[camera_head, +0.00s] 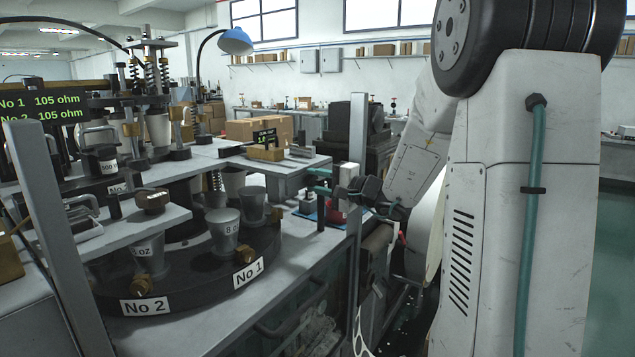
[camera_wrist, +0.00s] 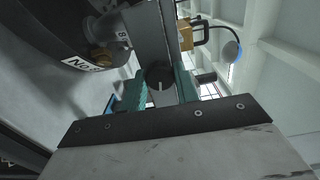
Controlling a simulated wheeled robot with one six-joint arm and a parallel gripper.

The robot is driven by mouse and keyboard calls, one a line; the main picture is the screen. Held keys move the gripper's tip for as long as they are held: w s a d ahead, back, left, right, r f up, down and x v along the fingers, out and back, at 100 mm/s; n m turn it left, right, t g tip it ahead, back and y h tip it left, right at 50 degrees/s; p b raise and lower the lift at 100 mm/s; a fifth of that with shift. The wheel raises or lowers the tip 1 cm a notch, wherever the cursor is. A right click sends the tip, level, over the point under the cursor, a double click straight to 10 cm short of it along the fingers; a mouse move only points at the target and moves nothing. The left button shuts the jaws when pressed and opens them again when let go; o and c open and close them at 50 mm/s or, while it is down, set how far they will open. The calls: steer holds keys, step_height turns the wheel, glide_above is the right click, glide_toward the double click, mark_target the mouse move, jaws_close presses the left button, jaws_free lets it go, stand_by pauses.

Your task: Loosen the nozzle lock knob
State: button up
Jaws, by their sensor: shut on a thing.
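The nozzle lock knob (camera_wrist: 160,76) is a dark round knob with a pale line on its face in the wrist view. My gripper (camera_wrist: 160,90) has teal fingers on either side of the knob and is shut on it. In the head view my gripper (camera_head: 316,181) is at the right end of the machine, beside a grey metal block. The knob cannot be made out clearly there.
A dark round table (camera_head: 190,285) with metal cups and labels No 1 and No 2 is left of my gripper. An upright metal post (camera_head: 357,150) stands close to my arm. A blue lamp (camera_head: 235,41) is behind.

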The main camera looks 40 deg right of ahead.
steer(key=shift+f, duration=0.1)
stand_by(0.3)
steer(key=o, duration=1)
steer(key=shift+c, duration=0.2)
steer(key=v, duration=0.7)
steer(key=shift+s, duration=0.4)
steer(key=shift+d, duration=0.1)
